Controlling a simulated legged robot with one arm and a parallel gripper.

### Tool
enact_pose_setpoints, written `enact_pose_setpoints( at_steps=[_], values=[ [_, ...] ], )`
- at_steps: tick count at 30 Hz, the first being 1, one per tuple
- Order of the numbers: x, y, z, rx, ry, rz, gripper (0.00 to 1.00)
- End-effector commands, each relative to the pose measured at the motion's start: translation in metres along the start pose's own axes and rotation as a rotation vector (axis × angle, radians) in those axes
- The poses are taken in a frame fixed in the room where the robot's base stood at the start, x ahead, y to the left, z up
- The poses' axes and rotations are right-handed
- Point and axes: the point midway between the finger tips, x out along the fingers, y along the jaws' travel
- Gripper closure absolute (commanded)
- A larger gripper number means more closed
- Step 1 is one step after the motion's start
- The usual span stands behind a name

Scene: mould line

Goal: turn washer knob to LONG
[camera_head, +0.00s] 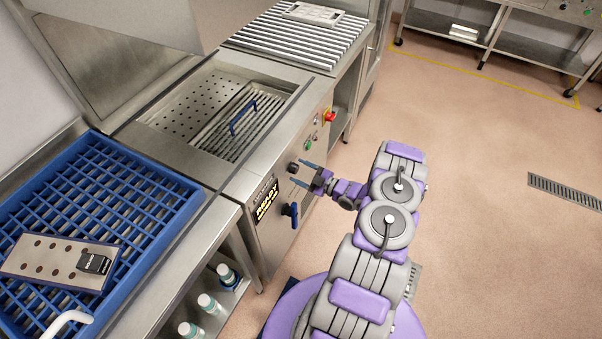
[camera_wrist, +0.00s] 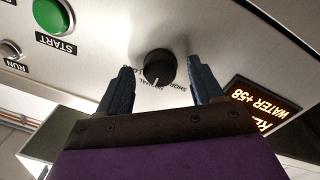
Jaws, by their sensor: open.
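The washer knob (camera_wrist: 157,68) is a round black dial with a white pointer line on the steel front panel. Printed labels surround it in the wrist view; they look upside down, and the pointer is near the middle label. The knob (camera_head: 293,168) also shows in the head view. My gripper (camera_wrist: 158,82) is open, with one blue-grey finger on each side of the knob and a gap to both. In the head view my gripper (camera_head: 306,172) reaches to the panel from the right. Whether the fingertips touch the panel cannot be told.
A lit display (camera_wrist: 262,108) reads WATER +58. A green START button (camera_wrist: 53,15) and a RUN control (camera_wrist: 10,50) sit on the panel. A blue lever handle (camera_head: 291,213) is below the knob. A blue rack (camera_head: 160,193) stands at left.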

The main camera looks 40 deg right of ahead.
Motion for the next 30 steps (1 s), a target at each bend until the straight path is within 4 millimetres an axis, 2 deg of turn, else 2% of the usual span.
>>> enact_pose_setpoints(
  at_steps=[10,27,30],
  values=[
    [0.0034,0.0001,0.0,0.001,0.0,0.0,0.34],
    [0.0032,-0.0001,0.0001,0.001,0.0,0.0,0.88],
    [0.0032,-0.0001,0.0,0.002,0.0,0.0,0.9]
  ],
)
